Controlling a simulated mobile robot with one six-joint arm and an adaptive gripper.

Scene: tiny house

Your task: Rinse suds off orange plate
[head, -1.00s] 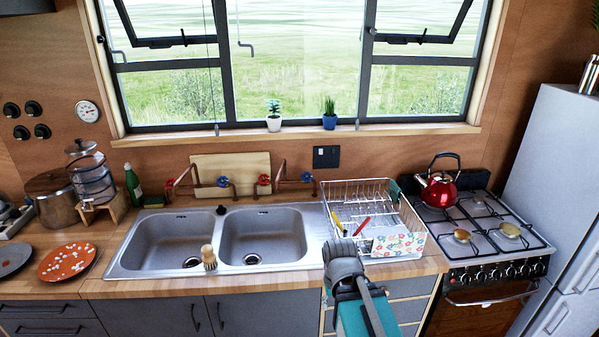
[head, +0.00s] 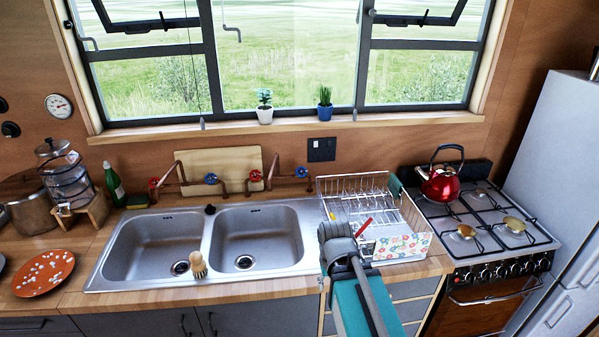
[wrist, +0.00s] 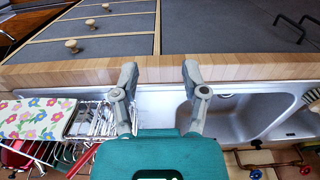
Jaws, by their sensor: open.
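The orange plate (head: 44,273), with white blotches on it, lies on the wooden counter at the far left in the head view. The double sink (head: 205,213) is right of it, with two empty-looking basins. Copper taps with red (head: 255,176) and blue (head: 211,179) handles stand behind the sink. My gripper (wrist: 158,75) is open and empty in the wrist view, near the counter's front edge beside the sink. In the head view my arm reaches over the counter front below the dish rack, far right of the plate. The fingers are not clear there.
A dish rack (head: 325,187) stands right of the sink, with a red utensil and a flowered cloth (head: 402,247). A brush (head: 198,265) stands at the sink's front rim. A grey plate (head: 2,263) is cut off at the left. A red kettle (head: 441,184) sits on the stove.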

